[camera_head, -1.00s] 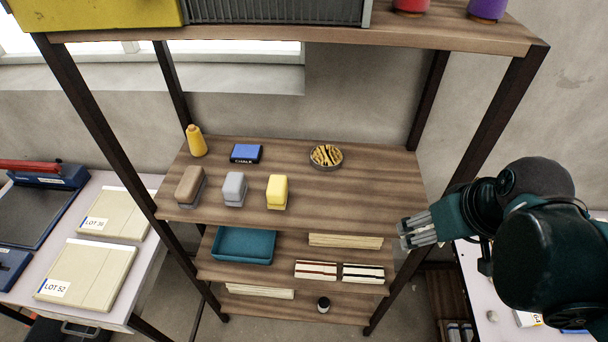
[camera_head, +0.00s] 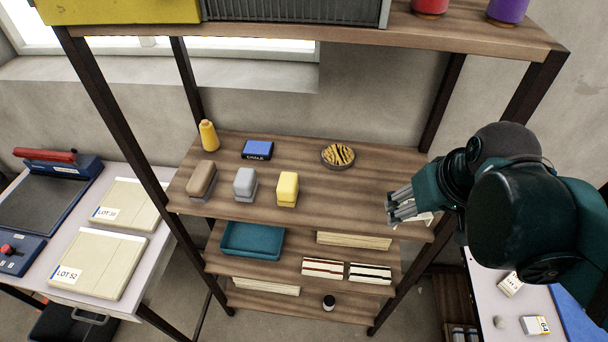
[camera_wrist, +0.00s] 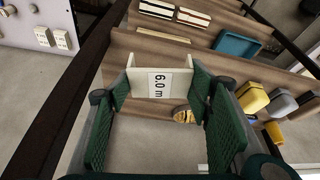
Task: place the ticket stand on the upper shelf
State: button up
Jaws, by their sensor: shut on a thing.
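My gripper (camera_head: 404,208) is at the right front corner of the wooden shelf board (camera_head: 330,205) that holds the block-shaped items. In the wrist view, my gripper (camera_wrist: 160,88) has its green pads on both sides of a cream stand (camera_wrist: 135,82) with a white label reading "6.0 m". It is shut on this ticket stand and holds it in the air. In the head view only a pale bit of the stand (camera_head: 420,219) shows beside the fingers; the rest is hidden. A higher board (camera_head: 460,33) carries a yellow box and a grey crate.
A dark upright post (camera_head: 440,105) rises at the back right. A teal tray (camera_head: 252,239) sits below.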

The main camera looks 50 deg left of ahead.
jog(key=w+a+f+b, duration=0.1)
jog(key=w+a+f, duration=0.1)
jog(key=w+a, duration=0.3)
jog(key=w+a+f+m, duration=0.1)
jog(key=w+a+f, duration=0.1)
jog(key=w+a, duration=0.4)
jog(key=w+a+f+m+b, duration=0.1)
jog(key=w+a+f, duration=0.1)
jog(key=w+a, duration=0.4)
jog(key=shift+w+a+t+b, duration=0.2)
jog(key=shift+w+t+b, duration=0.2)
jog(key=shift+w, duration=0.5)
jog(key=shift+w+a+f+m, duration=0.3)
jog(key=shift+w+a+f, duration=0.05)
jog(key=shift+w+a, duration=0.2)
jog(key=shift+f, duration=0.1)
jog(key=shift+f, duration=1.4)
jog(key=shift+f+b, duration=0.2)
jog(key=shift+b, duration=0.1)
jog(key=o, duration=0.8)
jog(key=shift+r, duration=0.1)
